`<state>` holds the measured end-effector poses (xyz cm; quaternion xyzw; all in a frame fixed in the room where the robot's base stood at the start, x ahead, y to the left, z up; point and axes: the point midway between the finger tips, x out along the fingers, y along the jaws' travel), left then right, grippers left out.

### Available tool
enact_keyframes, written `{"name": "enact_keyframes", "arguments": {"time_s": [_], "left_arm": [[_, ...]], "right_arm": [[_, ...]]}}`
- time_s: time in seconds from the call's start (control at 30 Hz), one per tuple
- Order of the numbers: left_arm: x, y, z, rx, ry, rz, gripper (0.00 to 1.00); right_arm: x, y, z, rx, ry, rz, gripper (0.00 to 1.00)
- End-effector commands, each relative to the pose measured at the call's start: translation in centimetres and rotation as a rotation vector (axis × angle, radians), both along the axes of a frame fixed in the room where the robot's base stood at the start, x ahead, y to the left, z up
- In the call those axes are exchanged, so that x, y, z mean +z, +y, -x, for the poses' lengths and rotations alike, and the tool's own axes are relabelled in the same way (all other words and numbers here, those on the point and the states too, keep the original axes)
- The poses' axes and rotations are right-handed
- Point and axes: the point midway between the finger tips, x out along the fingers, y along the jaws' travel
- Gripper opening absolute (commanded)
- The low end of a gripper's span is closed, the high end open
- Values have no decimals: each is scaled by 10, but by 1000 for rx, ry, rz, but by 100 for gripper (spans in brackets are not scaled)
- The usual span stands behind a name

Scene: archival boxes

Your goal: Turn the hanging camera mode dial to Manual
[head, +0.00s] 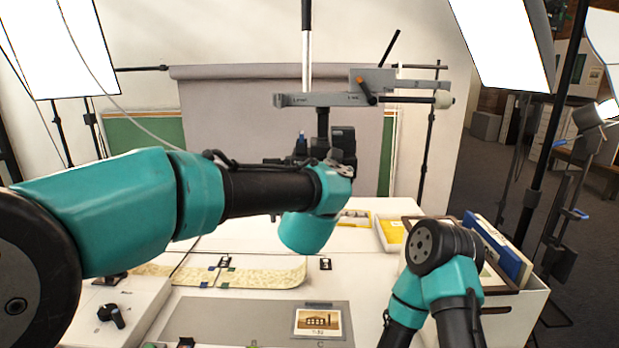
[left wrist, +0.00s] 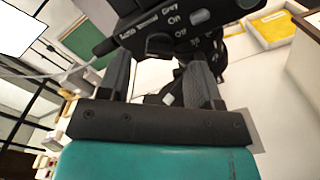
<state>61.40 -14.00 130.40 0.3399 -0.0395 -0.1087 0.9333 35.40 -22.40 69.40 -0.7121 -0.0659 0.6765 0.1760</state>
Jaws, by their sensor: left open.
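The hanging camera (head: 343,140) is a dark body under a grey horizontal bar, partly hidden behind my left arm in the head view. In the left wrist view the dark camera body (left wrist: 165,22) fills the top, with white lettering that seems to include Manual, Grey, On and Off. A dark rounded knob-like part sits below the lettering; I cannot tell its setting. My left gripper (left wrist: 160,66) is open, its two dark fingers just below the camera body with nothing clearly held between them. Contact is unclear. My right arm shows at right in the head view, but its gripper does not.
The grey bar (head: 335,99) crosses above the camera. Below, the white table holds a patterned strip (head: 265,274), a grey board (head: 215,318) with a building picture (head: 318,322), and a control box (head: 125,305) at left. A crate (head: 512,312) with folders stands right.

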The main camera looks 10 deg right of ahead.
Motion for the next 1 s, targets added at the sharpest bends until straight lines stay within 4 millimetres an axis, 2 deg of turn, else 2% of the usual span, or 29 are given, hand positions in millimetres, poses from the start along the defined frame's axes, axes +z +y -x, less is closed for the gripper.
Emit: {"name": "enact_keyframes", "arguments": {"time_s": [0.1, 0.23, 0.6, 1.0], "left_arm": [[0, -4, -18, 3, 0, 1, 58], [-1, -7, -28, 1, 1, 1, 58], [0, -7, -32, 1, -1, 0, 58], [0, -7, -32, 1, -1, 0, 19]], "right_arm": [[0, 0, 0, 0, 0, 0, 43], [0, 0, 0, 0, 0, 0, 43], [0, 0, 0, 0, 0, 0, 43], [0, 0, 0, 0, 0, 0, 43]]}}
